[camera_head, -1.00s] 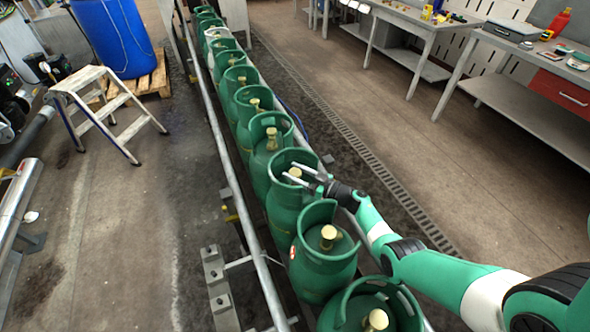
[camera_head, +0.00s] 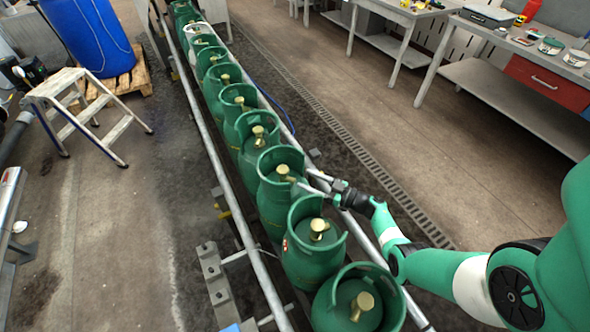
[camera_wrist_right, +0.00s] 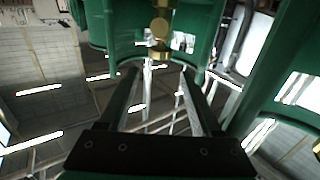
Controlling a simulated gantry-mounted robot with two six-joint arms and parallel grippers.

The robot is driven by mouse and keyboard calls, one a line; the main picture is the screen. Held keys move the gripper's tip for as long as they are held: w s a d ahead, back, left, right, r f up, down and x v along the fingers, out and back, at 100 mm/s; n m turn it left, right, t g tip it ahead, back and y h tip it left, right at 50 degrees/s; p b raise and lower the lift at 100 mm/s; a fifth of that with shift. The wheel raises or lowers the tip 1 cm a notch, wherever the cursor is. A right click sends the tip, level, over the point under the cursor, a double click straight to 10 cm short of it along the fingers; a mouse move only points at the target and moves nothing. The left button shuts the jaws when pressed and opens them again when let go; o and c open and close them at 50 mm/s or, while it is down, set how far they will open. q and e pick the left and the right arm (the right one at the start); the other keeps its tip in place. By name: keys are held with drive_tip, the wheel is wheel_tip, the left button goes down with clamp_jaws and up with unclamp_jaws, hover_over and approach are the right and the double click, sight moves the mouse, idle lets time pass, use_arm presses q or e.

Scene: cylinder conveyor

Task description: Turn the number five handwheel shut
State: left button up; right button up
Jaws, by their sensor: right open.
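A row of green gas cylinders stands on the conveyor, each with a brass valve inside a green collar. No numbers are readable, so I cannot tell which is number five. My right gripper (camera_head: 303,178) is open and empty, its fingers at the right side of the collar of the third cylinder from the front (camera_head: 272,204). That cylinder's brass valve (camera_head: 283,170) lies just left of the fingertips. In the right wrist view, a brass valve (camera_wrist_right: 159,30) shows inside a green collar (camera_wrist_right: 110,35), beyond and between the open fingertips (camera_wrist_right: 158,72). My left gripper is out of view.
Metal rails (camera_head: 236,215) run along both sides of the cylinder row. Neighbouring cylinders stand close in front (camera_head: 314,255) and behind (camera_head: 256,160). Workbenches (camera_head: 520,98) stand at the right, and a step stool (camera_head: 85,115) and blue drum (camera_head: 92,38) at the left.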

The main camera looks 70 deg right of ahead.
drive_tip(key=shift+s+a, duration=0.1)
drive_tip(key=shift+s, duration=0.5)
drive_tip(key=shift+o, duration=1.4)
drive_tip(key=shift+r+p, duration=0.35)
drive_tip(key=shift+p, duration=0.05)
drive_tip(key=w+d+r+m+g+h+p, duration=0.35)
drive_tip(key=d+r+h+p, duration=0.35)
drive_tip(key=d+r+p, duration=0.5)
drive_tip(key=m+g+y+p, duration=0.3)
drive_tip(key=g+y+p, duration=0.3)
drive_tip(key=g+p, duration=0.5)
approach(283, 169)
drive_tip(key=shift+n, duration=0.25)
drive_tip(key=b+x, duration=0.8)
drive_tip(key=b, duration=0.7)
